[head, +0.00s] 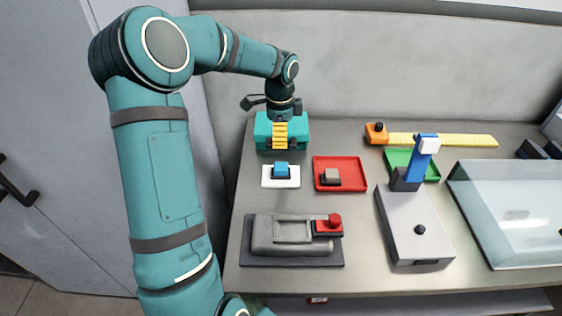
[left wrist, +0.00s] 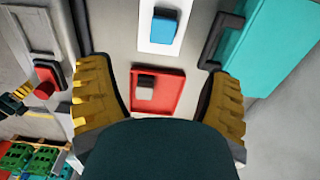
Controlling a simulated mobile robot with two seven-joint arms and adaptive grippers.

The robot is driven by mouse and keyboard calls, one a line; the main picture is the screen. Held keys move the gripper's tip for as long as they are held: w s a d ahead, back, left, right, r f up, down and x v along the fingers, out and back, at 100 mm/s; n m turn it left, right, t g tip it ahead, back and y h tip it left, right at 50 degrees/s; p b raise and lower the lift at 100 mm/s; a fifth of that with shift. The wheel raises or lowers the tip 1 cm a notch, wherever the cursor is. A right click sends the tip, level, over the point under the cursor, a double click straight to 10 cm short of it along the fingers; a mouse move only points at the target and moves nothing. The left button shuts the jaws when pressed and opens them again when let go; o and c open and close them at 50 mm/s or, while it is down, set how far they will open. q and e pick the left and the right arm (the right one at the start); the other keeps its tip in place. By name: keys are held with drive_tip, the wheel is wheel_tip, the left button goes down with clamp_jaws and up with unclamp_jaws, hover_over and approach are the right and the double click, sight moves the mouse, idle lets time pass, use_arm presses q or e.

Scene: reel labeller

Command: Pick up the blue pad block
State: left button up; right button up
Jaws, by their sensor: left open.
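The blue pad block (head: 281,170) stands on a small white mat (head: 281,184) at the left of the bench. In the left wrist view the blue pad block (left wrist: 163,27) is near the top, on the white mat (left wrist: 157,48). My left gripper (head: 280,136) hangs beyond the block, in front of the teal case, apart from the block. In the left wrist view its yellow fingers (left wrist: 158,75) are spread wide with nothing held between them. What seems to be my right gripper (left wrist: 14,104) shows partly at the left edge there; its opening is unclear.
A red tray (head: 352,187) with a grey-topped block (head: 331,178) lies right of the mat. The teal case (head: 296,128) stands behind. A grey fixture with a red knob (head: 292,239) is in front. A grey stamping device (head: 416,225) and glass-like panel (head: 515,205) stand right.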

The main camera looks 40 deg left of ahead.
sight(281, 166)
use_arm(q)
wheel_tip(281, 166, down, 8)
drive_tip(key=shift+f+b, duration=0.25)
drive_tip(key=shift+b, duration=0.6)
drive_tip(key=shift+w+a+f+b, duration=0.15)
drive_tip(key=shift+f+b, duration=0.2)
drive_tip(key=shift+f, duration=1)
drive_tip(key=shift+w+d+f+b, duration=0.1)
drive_tip(key=shift+f+b, duration=0.2)
drive_tip(key=shift+f, duration=1)
drive_tip(key=shift+c, duration=0.3)
drive_tip(key=c, duration=1.3)
